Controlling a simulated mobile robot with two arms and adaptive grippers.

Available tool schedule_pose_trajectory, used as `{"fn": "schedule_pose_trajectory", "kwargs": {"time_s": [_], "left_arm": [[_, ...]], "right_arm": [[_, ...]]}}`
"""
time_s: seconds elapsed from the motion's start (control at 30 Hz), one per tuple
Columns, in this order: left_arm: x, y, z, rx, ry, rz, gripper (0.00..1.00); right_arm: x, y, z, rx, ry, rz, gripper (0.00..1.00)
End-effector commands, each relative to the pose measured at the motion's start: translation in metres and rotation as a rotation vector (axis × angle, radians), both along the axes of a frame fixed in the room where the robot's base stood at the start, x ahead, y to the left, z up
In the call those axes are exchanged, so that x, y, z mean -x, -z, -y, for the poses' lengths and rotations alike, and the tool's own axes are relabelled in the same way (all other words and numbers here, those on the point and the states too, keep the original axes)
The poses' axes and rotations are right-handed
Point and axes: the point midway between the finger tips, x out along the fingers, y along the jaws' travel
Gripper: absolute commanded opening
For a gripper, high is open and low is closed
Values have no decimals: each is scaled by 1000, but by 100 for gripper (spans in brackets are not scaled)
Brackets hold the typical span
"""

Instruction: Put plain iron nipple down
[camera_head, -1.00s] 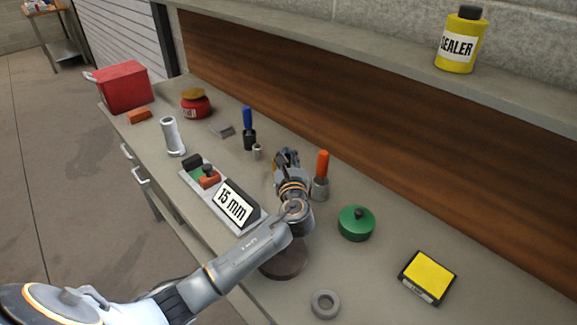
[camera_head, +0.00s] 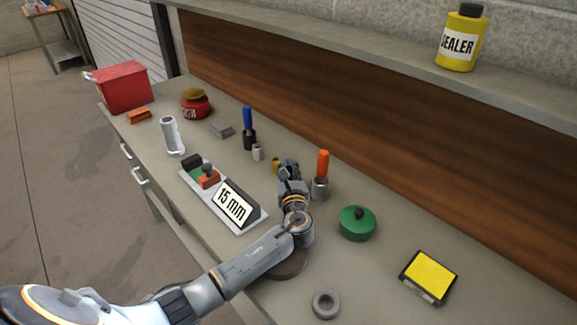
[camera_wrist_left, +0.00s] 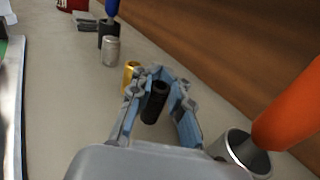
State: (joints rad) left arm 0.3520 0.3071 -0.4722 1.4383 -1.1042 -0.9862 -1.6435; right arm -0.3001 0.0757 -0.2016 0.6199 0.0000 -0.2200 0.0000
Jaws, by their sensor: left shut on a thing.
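My left gripper (camera_head: 288,168) is low over the workbench, between the brass nipple and the orange-handled tool. In the left wrist view, its fingers (camera_wrist_left: 160,85) are shut on a small black cylinder, the plain iron nipple (camera_wrist_left: 155,103), held roughly upright. I cannot tell whether its lower end touches the bench. The iron nipple is hidden by the gripper in the head view. A brass nipple (camera_head: 275,164) stands just left of the gripper, and shows close beside the fingers in the wrist view (camera_wrist_left: 130,76). My right gripper is out of view.
A pale metal nipple (camera_head: 257,152) and a blue-handled tool (camera_head: 248,128) stand farther back. The orange-handled tool (camera_head: 322,175) in a metal cup is close on the right.

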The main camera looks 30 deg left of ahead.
Motion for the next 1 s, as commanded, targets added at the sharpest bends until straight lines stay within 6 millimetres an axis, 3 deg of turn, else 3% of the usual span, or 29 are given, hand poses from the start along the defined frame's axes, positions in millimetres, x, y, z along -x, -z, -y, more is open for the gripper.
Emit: {"fn": "schedule_pose_trajectory", "kwargs": {"time_s": [0.17,0.2,0.3,0.6,0.77,1.0], "left_arm": [[0,4,0,0,1,-1,0],[0,4,0,-1,1,-3,21],[1,5,1,-1,1,-4,41],[1,6,1,-1,1,-8,41],[1,-11,1,0,2,-5,41],[46,-12,30,1,3,-7,41]], "right_arm": [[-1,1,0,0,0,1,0],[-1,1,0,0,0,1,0],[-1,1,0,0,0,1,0],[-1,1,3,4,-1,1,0],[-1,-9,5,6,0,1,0],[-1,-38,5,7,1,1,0]]}}
